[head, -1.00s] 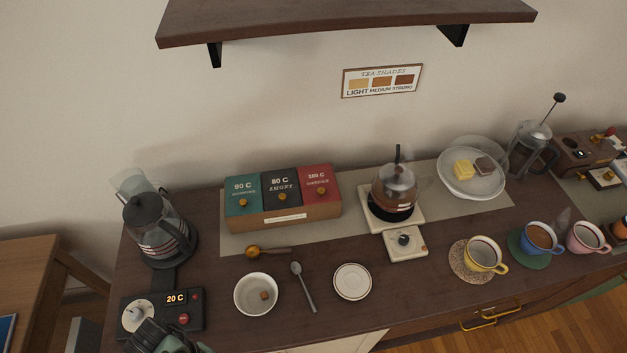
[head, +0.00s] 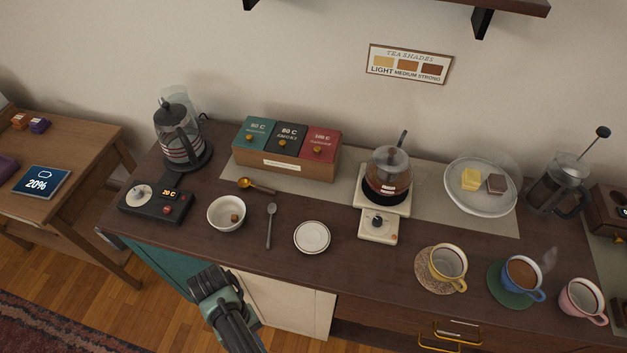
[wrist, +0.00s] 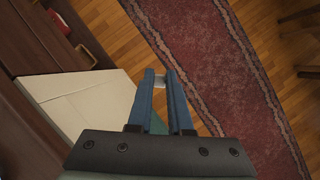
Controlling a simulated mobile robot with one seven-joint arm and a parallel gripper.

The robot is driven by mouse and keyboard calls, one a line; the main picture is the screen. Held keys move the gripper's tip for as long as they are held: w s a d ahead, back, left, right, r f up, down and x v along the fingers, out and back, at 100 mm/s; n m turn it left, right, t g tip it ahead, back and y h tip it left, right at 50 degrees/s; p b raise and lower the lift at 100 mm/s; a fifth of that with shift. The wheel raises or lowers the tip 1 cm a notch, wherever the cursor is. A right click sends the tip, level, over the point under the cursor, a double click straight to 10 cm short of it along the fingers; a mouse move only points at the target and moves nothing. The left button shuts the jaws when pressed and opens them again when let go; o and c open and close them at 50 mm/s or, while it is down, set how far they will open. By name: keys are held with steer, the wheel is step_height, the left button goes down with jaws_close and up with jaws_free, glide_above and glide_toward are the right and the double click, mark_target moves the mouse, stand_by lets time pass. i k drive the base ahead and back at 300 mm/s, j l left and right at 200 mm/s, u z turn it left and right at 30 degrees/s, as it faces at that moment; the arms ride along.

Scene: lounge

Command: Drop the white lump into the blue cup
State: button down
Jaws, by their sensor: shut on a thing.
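The blue cup (head: 523,274) stands on a green coaster (head: 497,286) at the right of the counter. It holds brown tea, and steam rises beside it. My gripper (head: 207,282) is in front of the counter's front edge, low and far to the left of the blue cup. In the wrist view my gripper (wrist: 160,75) is shut on a small white lump (wrist: 160,82) between its fingertips, above the floor. The lump cannot be made out in the head view.
A yellow cup (head: 447,268) and a pink cup (head: 583,300) flank the blue one. A white bowl (head: 226,213) with a brown lump, a spoon (head: 271,226) and a saucer (head: 311,237) lie left. A glass pot (head: 388,172) stands mid-counter. Floor (head: 120,310) is clear left.

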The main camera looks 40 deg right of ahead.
mark_target(515, 277)
steer(key=k+l+z, duration=0.3)
steer(key=k, duration=0.15)
steer(key=k+l+z, duration=0.25)
steer(key=k+l, duration=0.15)
